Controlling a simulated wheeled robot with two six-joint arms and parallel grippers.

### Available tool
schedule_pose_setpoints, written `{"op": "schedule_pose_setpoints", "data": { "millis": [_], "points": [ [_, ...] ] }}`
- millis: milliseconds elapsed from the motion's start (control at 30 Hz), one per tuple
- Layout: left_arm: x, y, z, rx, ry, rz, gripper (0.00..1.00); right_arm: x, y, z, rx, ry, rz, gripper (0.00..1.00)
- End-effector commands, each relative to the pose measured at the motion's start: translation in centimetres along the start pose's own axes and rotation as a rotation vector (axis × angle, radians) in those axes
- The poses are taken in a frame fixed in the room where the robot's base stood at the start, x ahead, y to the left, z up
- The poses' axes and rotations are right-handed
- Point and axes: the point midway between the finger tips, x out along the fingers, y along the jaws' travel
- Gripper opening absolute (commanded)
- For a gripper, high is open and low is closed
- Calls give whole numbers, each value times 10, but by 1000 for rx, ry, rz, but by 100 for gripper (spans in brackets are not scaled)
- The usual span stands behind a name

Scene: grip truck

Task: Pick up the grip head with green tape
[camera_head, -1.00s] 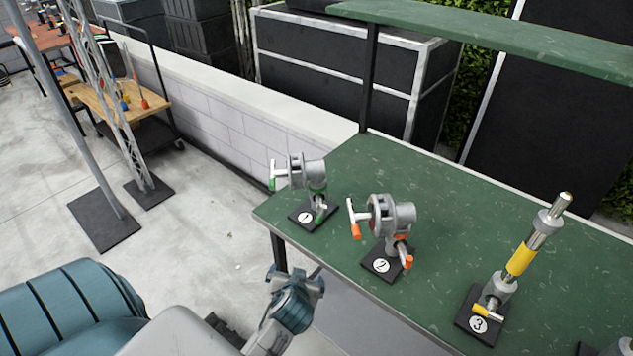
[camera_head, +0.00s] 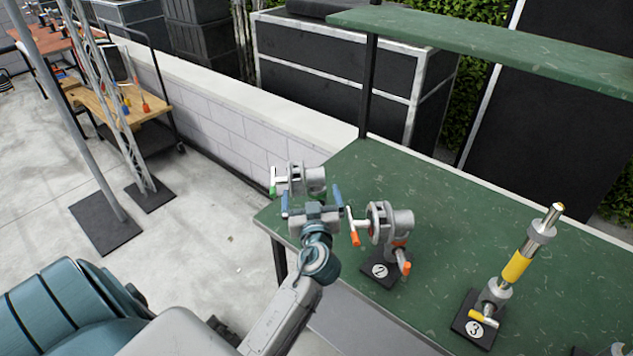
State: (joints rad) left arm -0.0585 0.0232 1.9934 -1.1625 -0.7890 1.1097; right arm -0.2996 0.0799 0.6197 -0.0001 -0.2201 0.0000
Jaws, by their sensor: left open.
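The grip head with green tape (camera_head: 315,180) stands at the left end of the green table. It is a grey metal clamp with a T-handle tipped in green. My left gripper (camera_head: 312,197) is in front of it, with its two blue-grey fingers spread apart toward the head and nothing seen between them. The gripper hides the lower part of the head and its numbered base. Whether the fingers touch the head I cannot tell. My right gripper is out of view.
A grip head with orange tape (camera_head: 393,224) stands on base 2, close to the right of my left gripper. A yellow-taped pin (camera_head: 516,266) stands on base 3 further right. The green table (camera_head: 440,225) has a raised shelf (camera_head: 500,38) behind.

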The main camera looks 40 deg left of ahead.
Motion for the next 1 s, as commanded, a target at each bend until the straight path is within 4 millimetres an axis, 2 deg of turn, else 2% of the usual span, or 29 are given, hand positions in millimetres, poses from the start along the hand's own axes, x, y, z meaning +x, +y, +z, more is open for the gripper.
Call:
{"op": "schedule_pose_setpoints", "data": {
  "millis": [33,267,533,667,867,1000],
  "points": [
    [8,0,-4,4,1,1,100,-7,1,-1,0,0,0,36],
    [27,0,-2,2,-1,0,100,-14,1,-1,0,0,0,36],
    [66,0,-3,3,-2,0,100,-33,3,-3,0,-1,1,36],
    [74,0,0,2,-3,0,100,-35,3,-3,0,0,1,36],
    [75,0,1,0,-3,0,100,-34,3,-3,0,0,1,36],
    [75,0,1,0,-3,0,76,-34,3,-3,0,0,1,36]
  ]
}}
